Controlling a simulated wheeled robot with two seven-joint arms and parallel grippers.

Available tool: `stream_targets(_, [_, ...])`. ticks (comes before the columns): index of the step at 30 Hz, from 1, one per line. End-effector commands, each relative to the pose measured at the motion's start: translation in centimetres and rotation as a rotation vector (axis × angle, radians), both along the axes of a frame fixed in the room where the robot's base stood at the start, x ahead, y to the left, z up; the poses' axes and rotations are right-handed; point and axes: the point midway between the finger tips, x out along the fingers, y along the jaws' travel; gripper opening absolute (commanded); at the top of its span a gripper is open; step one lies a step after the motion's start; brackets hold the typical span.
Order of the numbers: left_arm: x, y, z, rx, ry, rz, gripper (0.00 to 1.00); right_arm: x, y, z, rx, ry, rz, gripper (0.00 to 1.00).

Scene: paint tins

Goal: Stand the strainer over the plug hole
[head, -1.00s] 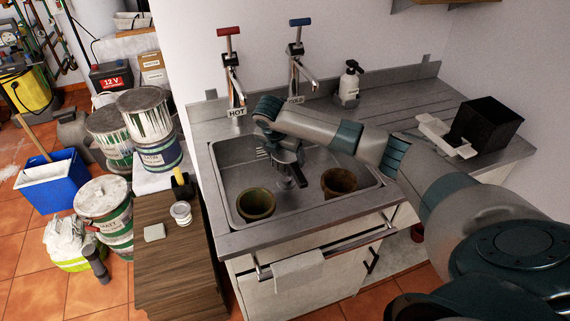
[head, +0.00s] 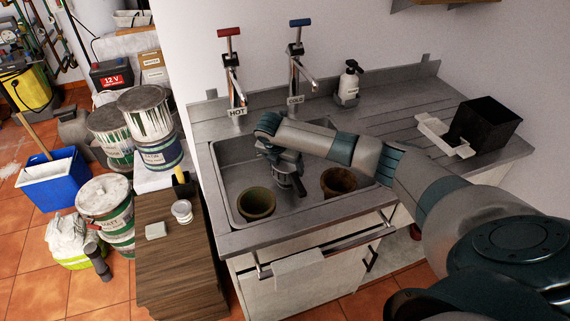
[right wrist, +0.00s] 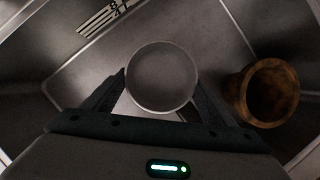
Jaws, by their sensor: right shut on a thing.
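My right gripper (right wrist: 158,92) is shut on the strainer, a round grey piece with a pale rim (right wrist: 162,77), between its two fingers. In the head view my right gripper (head: 283,168) is inside the sink (head: 228,182), with the dark side of the strainer (head: 285,181) below it. The strainer is between two pots and looks apart from both. The plug hole does not show in either view; the gripper and strainer may cover it. I cannot tell whether the strainer touches the sink floor. My left gripper is out of view.
A greenish pot (head: 256,203) stands left of the strainer, a rusty brown pot (head: 338,182) right. Hot (head: 232,75) and cold (head: 298,65) taps rise behind. A soap bottle (head: 348,85) and black box (head: 485,122) stand on the counter.

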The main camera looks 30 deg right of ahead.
Motion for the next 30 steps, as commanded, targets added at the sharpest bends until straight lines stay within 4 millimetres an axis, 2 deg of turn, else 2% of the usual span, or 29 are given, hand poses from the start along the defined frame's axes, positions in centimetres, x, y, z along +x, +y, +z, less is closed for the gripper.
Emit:
stream_targets(8, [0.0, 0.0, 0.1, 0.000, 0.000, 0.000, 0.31, 0.0, 0.0, -0.4, 0.000, -0.001, 0.000, 0.49])
stream_targets(9, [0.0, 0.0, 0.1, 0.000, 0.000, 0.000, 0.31, 0.0, 0.0, -0.5, 0.000, 0.000, 0.000, 0.83])
stream_targets(11, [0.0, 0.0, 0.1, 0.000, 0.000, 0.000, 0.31, 0.0, 0.0, -0.5, 0.000, 0.000, 0.000, 0.97])
stream_targets(23, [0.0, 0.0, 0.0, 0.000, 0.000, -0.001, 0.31, 0.0, 0.0, -0.2, 0.000, 0.000, 0.000, 0.97])
stream_targets(30, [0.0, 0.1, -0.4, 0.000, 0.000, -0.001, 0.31, -0.1, 0.4, 1.7, 0.001, -0.002, 0.001, 0.97])
